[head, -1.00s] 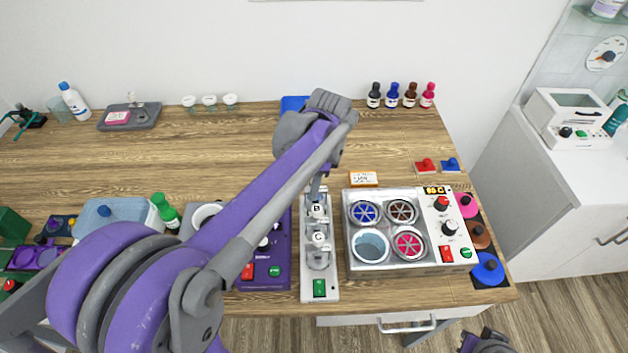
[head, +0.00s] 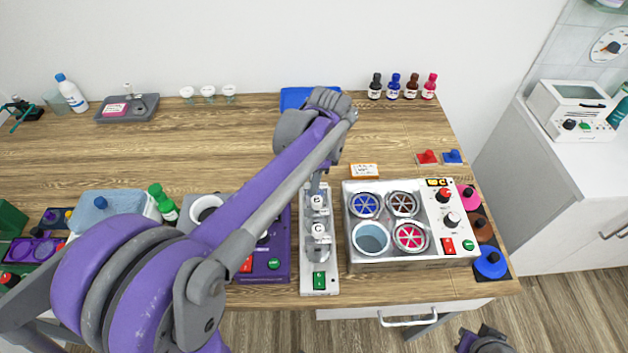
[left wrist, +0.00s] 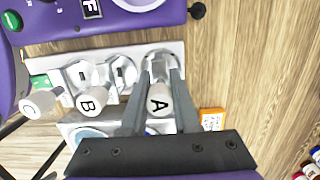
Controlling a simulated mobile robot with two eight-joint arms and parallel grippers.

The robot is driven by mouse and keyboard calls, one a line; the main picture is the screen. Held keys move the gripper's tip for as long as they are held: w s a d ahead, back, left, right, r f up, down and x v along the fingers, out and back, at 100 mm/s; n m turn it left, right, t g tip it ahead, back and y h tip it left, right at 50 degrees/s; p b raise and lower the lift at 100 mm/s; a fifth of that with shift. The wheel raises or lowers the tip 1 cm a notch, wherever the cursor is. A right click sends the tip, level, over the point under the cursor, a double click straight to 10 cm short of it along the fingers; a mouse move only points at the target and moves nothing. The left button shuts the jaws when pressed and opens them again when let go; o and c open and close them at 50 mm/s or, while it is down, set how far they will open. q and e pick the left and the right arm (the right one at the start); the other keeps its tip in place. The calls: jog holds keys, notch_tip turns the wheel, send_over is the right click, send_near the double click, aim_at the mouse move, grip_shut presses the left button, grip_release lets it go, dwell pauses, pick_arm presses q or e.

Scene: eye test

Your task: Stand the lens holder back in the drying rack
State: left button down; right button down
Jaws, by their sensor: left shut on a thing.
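The drying rack (head: 319,290) is a narrow pale strip with a green switch at its near end, right of my left forearm. In the left wrist view it is a white bar (left wrist: 37,66) with metal holders. My left gripper (left wrist: 162,78) is shut on the white handle of the lens holder marked A (left wrist: 158,98), at the rack's far end. Holder A is in line with holders B (left wrist: 90,100) and C (left wrist: 38,103); I cannot tell whether it is fully seated. B (head: 316,203) and C (head: 318,230) stand in the rack. My right gripper (head: 485,342) barely shows at the bottom edge.
A bath unit (head: 360,262) with four round wells stands close right of the rack. A purple device (head: 275,268) stands close left, partly behind my forearm. An orange-edged card (head: 364,171) lies behind the bath. Small bottles (head: 393,88) stand at the back; the wood between is clear.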

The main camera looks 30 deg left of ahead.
pick_arm(q)
jog(key=shift+f, duration=0.35)
pick_arm(e)
jog(key=shift+s+f, duration=0.1)
jog(key=shift+f, duration=0.15)
pick_arm(q)
jog(key=shift+c, duration=1.3)
grip_release()
jog(key=shift+r, duration=0.15)
pick_arm(e)
jog(key=shift+r, duration=0.1)
pick_arm(q)
jog(key=shift+r+p, duration=1.4)
jog(key=shift+r, duration=1.55)
pick_arm(e)
jog(key=r, duration=0.1)
jog(key=w+r, duration=0.2)
jog(key=r, duration=0.1)
jog(key=shift+s, duration=0.15)
